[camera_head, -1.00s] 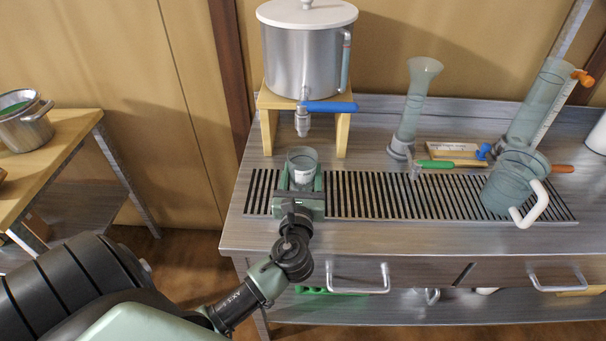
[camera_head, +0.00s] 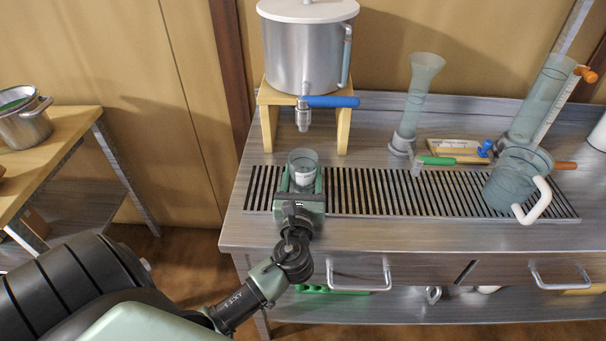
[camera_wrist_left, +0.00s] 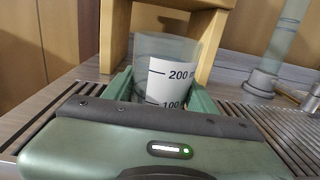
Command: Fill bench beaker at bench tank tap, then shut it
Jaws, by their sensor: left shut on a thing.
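The bench beaker (camera_head: 303,164) is a small clear beaker with a white graduated label. It is upright over the slatted drain grille, a little in front of and below the tap. My left gripper (camera_head: 302,184) is shut on it, one finger on each side. The left wrist view shows the beaker (camera_wrist_left: 166,68) with its 100 and 200 marks; I see no clear water level. The bench tank (camera_head: 305,55) is a steel pot with a white lid on a wooden stand. Its tap (camera_head: 303,116) has a blue lever (camera_head: 331,102) pointing sideways to the right. I see no stream.
The drain grille (camera_head: 400,195) runs along the bench. To the right stand a tall cylinder (camera_head: 416,95), a green-handled tap (camera_head: 437,161), a large jug with a white handle (camera_head: 510,184) and another cylinder (camera_head: 541,97). The grille's middle is clear.

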